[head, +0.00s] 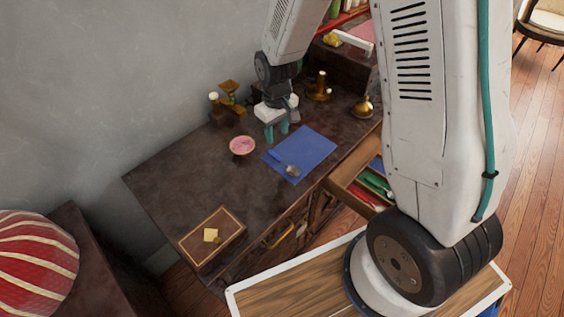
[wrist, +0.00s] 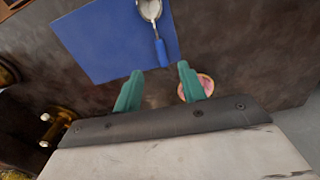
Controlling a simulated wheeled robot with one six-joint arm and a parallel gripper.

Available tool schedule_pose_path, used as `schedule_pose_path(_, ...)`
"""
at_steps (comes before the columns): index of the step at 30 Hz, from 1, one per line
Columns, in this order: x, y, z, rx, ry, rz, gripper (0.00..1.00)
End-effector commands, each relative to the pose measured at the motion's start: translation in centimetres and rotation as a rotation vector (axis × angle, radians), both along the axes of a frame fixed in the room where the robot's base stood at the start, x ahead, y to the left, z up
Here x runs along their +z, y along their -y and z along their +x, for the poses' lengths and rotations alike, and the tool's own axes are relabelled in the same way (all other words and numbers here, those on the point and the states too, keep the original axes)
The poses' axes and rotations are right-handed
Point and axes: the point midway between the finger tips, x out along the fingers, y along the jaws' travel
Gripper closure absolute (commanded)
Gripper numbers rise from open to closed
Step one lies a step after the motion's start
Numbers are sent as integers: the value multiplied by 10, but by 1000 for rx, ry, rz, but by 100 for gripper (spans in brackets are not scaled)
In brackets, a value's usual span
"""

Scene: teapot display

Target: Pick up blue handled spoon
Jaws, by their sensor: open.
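The blue handled spoon (head: 285,163) lies on a blue mat (head: 310,147) on the dark desk. In the wrist view the spoon's blue handle (wrist: 161,50) points toward my gripper and its pale metal bowl is at the top edge. The mat (wrist: 105,40) also shows there, with the handle's end near its edge. My gripper (head: 277,133) is above the desk, beside the mat's far left edge. In the wrist view its two teal fingers (wrist: 157,85) are apart with nothing between them. The spoon lies beyond the fingertips, not touching them.
A small pink-filled bowl (head: 242,146) stands left of the mat, and close to the right finger in the wrist view (wrist: 197,85). Brass pieces (head: 320,88) stand behind. A box (head: 212,236) sits at the front left. An open drawer (head: 352,185) holds coloured items. The desk's left middle is clear.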

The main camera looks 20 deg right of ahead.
Motion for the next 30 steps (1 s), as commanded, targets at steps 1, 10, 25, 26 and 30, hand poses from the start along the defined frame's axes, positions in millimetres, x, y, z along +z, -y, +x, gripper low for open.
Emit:
schedule_pose_path(1, -10, -1, 2, 6, -5, -1, 59)
schedule_pose_path(10, -44, -2, 4, 15, -8, -1, 59)
schedule_pose_path(25, -99, -1, 5, 14, -5, -1, 59)
schedule_pose_path(26, -99, -1, 5, 14, -5, -1, 59)
schedule_pose_path(30, -99, -1, 5, 14, -5, -1, 59)
